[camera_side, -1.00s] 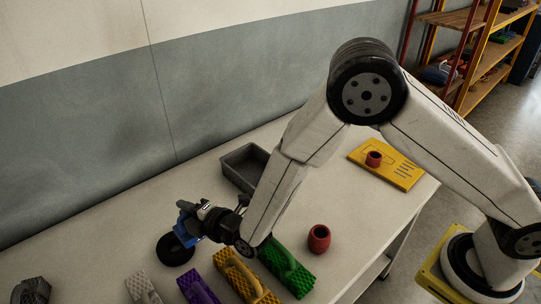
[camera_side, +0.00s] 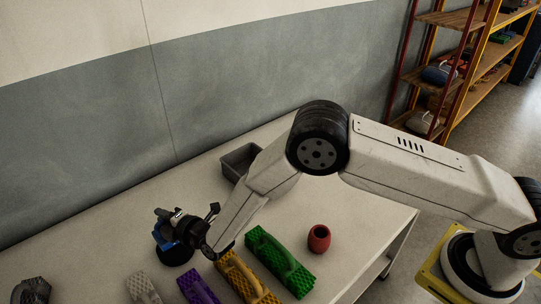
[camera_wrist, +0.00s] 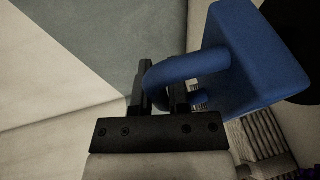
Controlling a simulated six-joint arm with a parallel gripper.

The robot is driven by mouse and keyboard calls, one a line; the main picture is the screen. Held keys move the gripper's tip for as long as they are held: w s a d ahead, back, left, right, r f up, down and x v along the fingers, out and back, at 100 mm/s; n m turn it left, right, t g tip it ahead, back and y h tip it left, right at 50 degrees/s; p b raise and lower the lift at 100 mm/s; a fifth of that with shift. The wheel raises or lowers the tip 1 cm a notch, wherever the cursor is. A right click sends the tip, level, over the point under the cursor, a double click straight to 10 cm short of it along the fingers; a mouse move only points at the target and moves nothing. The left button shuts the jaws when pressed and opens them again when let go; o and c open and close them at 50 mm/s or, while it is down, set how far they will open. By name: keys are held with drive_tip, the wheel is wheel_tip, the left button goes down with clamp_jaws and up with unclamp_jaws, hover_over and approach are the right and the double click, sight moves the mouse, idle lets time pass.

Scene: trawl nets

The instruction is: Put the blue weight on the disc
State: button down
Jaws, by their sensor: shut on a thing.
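My gripper (camera_side: 168,224) is shut on the handle of the blue weight (camera_side: 162,239). In the wrist view the fingers (camera_wrist: 158,88) close around the loop handle, and the weight's blue block (camera_wrist: 258,62) hangs tilted to the right. The black disc (camera_side: 179,259) lies on the table below the weight in the side view, its upper part hidden behind the weight and gripper. Its dark edge also shows at the top right of the wrist view (camera_wrist: 300,55). Whether the weight touches the disc cannot be told.
Grey (camera_side: 143,290), purple (camera_side: 200,288), yellow (camera_side: 245,278) and green (camera_side: 281,262) blocks with handles stand in front. A dark patterned block (camera_side: 31,290) is at the lower left. A red pot (camera_side: 319,238) is at the right, a grey tray (camera_side: 238,162) behind.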

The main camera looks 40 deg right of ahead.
drive_tip(key=shift+w+a+f, duration=0.25)
drive_tip(key=shift+w+f, duration=0.05)
drive_tip(key=shift+w, duration=0.2)
drive_tip(key=shift+f, duration=0.15)
drive_tip(key=shift+w+a+f, duration=0.1)
drive_tip(key=shift+w+f, duration=0.05)
drive_tip(key=shift+f, duration=1.45)
drive_tip(key=shift+f, duration=0.1)
drive_tip(key=c, duration=1)
unclamp_jaws()
drive_tip(key=shift+f, duration=0.25)
drive_tip(key=shift+c, duration=0.2)
drive_tip(key=o, duration=0.4)
drive_tip(key=shift+r, duration=0.2)
